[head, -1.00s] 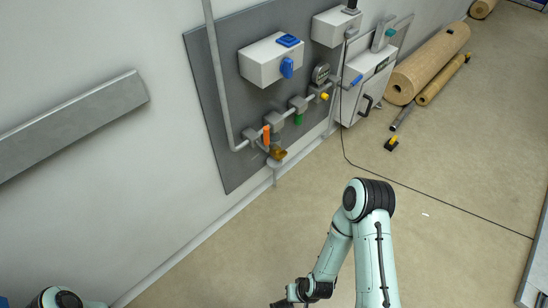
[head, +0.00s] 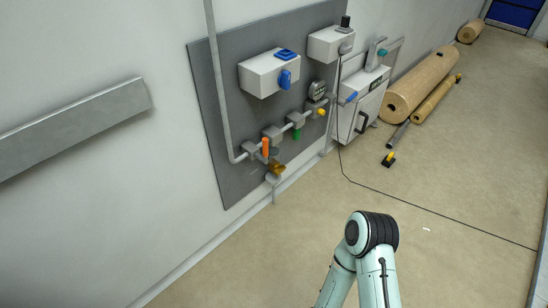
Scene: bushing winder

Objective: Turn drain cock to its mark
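A grey wall panel (head: 215,120) carries a pipe run with several coloured valve handles. An orange handle (head: 265,147) stands upright at the left end of the run. A brass-coloured fitting (head: 277,169) sits just below it, low on the pipe, and looks like the drain cock. A green handle (head: 296,134) and a yellow one (head: 321,112) lie further right. The mark is too small to make out. My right arm shows at the bottom, well short of the panel, with its gripper out of frame. My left gripper is not in view.
A white box with a blue knob (head: 287,75) is mounted above the pipes. A white cabinet (head: 360,105) stands right of the panel, with brown rolls (head: 425,84) beyond. A black cable (head: 440,206) crosses the floor. The floor before the panel is clear.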

